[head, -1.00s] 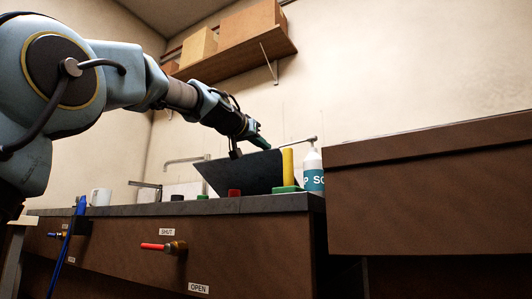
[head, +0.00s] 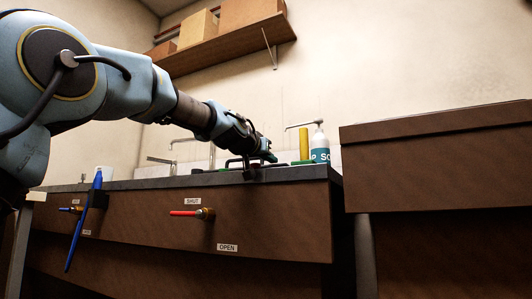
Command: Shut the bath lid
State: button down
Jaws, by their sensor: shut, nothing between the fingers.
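The raised dark lid panel no longer shows above the counter. Only a low dark edge with a dark bracket-like piece (head: 252,173), which looks like the lid's handle, shows at the counter's front edge. The lid looks lowered about level with the worktop, but its top face is hidden at this low angle, so I cannot tell if it is fully seated. My gripper (head: 269,157) is shut and empty, just above and behind that piece; touching or apart is unclear.
A yellow cylinder (head: 303,145) and a soap bottle (head: 320,147) stand behind at the right. A red-handled valve (head: 188,213) and a blue tool (head: 84,220) are on the counter front. A brown box-like unit (head: 440,165) stands right. A shelf (head: 225,40) hangs above.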

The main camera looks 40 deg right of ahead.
jog(key=shift+a+f+b, duration=0.15)
jog(key=shift+f+b, duration=0.15)
jog(key=shift+f, duration=0.25)
jog(key=shift+a, duration=0.1)
